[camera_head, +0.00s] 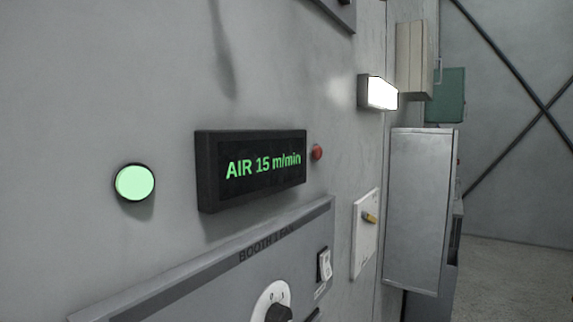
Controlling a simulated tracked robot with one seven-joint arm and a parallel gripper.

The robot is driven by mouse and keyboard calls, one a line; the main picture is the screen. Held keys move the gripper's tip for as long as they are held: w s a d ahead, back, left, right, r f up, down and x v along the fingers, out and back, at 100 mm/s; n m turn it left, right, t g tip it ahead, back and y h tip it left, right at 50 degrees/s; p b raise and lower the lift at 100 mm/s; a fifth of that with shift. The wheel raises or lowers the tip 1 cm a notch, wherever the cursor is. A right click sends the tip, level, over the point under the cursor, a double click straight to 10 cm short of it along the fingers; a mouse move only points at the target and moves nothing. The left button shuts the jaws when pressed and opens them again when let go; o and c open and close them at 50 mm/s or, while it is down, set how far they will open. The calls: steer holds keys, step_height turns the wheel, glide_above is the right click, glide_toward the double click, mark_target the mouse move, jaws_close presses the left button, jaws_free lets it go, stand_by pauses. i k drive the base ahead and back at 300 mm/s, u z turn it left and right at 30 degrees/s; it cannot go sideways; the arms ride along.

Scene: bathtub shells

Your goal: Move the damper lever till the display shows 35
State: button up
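The black display (251,190) on the grey wall reads "AIR 15 m/min" in green. I cannot pick out the damper lever for certain. A small yellow and dark handle (370,217) sticks out from a white plate (360,254) on the wall, right of the display; I cannot tell if it is the damper lever. My gripper is not in view.
A panel (215,275) below the display carries a rotary knob (277,312), cut off by the bottom edge, and a rocker switch (324,264). A green lamp (134,183), a red button (317,152) and a lit lamp (382,94) are around it. A grey cabinet (418,215) juts out at right.

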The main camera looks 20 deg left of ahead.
mark_target(364, 215)
steer(key=k, duration=0.5)
steer(key=z, duration=0.95)
steer(key=i, duration=0.1)
steer(key=u, duration=3)
steer(key=k, duration=1.05)
steer(key=z, duration=0.3)
steer(key=i, duration=1)
steer(key=z, duration=0.1)
